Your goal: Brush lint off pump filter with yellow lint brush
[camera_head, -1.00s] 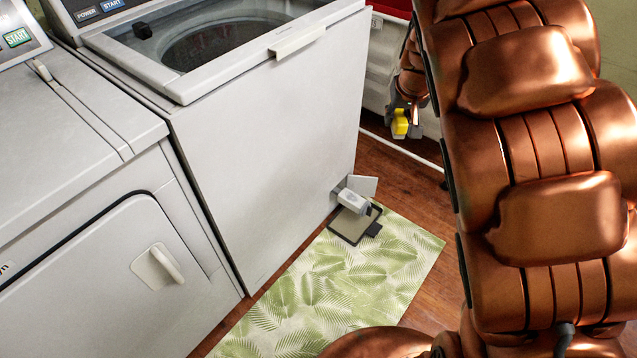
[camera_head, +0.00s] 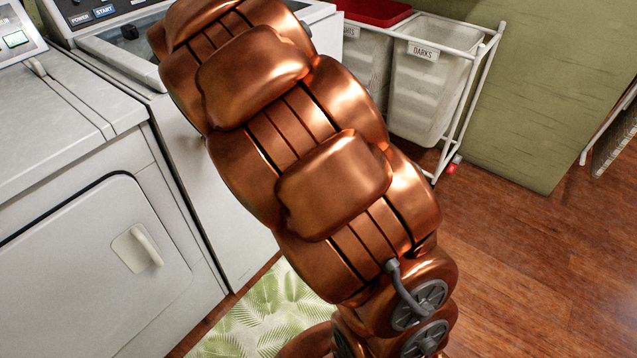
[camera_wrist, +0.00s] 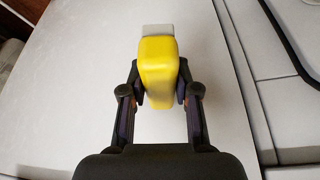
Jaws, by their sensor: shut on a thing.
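In the wrist view my gripper (camera_wrist: 159,88) is shut on the yellow lint brush (camera_wrist: 158,66), with a pale grey part at the brush's far end. The brush is in front of a broad white panel (camera_wrist: 90,75); I cannot tell whether it touches it. In the head view my copper arm hides the gripper and brush. The pump filter is not visible in either current view; the arm covers the washer's (camera_head: 172,120) lower front, where the small open flap and grey filter part showed earlier.
A dryer (camera_head: 75,240) stands left of the washer. A green leaf-patterned mat (camera_head: 262,318) lies on the floor in front. A rack with laundry bins (camera_head: 428,90) stands at the back. A small red thing (camera_head: 452,168) is by its foot. Wooden floor (camera_head: 530,260) is clear at right.

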